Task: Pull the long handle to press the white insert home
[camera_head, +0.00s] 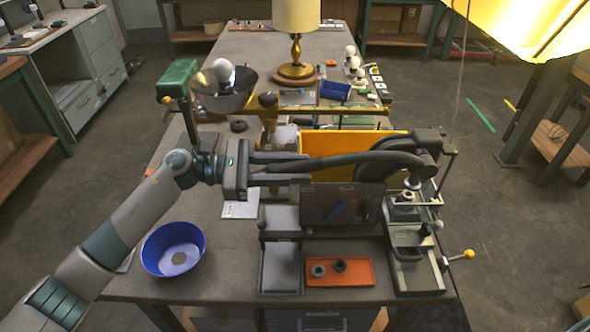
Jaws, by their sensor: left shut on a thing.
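My left gripper (282,168) reaches in from the left, with its two fingers above and below the long dark handle (365,157). It is shut on the handle's left end. The handle lies nearly level and runs right to the head of the press (428,145), at the table's right edge. A small pale piece (412,183), perhaps the white insert, shows under the press head, above a dark round part. It is too small to tell whether it is seated. My right gripper is not in view.
A yellow bin (350,142) stands behind the handle, with a dark panel (340,204) below it. An orange tray (340,272) holds two dark rings. A blue bowl (173,249) sits at the front left. A lamp (297,45) stands at the back.

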